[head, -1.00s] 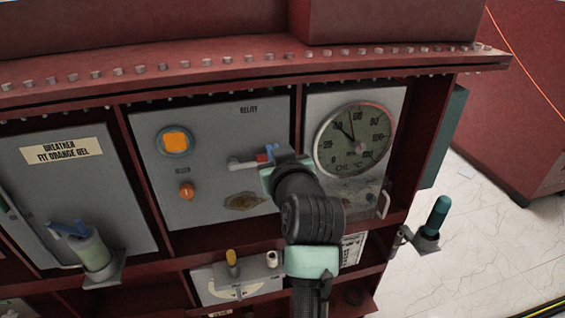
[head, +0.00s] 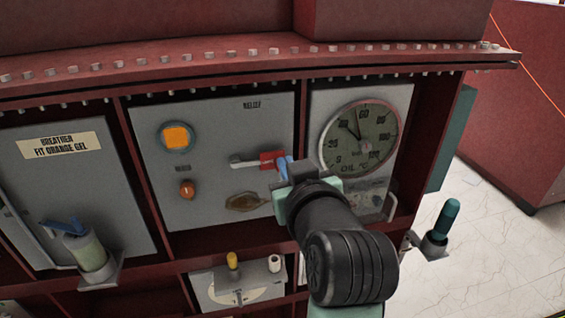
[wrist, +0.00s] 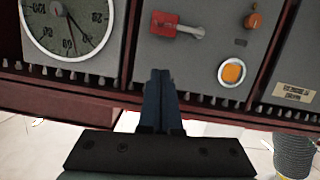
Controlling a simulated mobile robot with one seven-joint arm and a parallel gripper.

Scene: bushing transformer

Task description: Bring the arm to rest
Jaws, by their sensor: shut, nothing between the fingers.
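My gripper (wrist: 159,97) is shut and empty, its two dark blue fingers together in the wrist view. In the head view only part of the gripper (head: 284,168) shows, beside the red-handled relief lever (head: 268,159). The wrist view shows the lever (wrist: 164,25) beyond the fingertips, with a visible gap in the picture. My arm hides the panel's lower right part in the head view.
The oil gauge (head: 362,138) is right of the gripper. An orange lamp (head: 177,137) and orange knob (head: 187,189) are on the relief panel. A green-handled valve (head: 444,220) sticks out at right. A breather (head: 84,246) stands at left.

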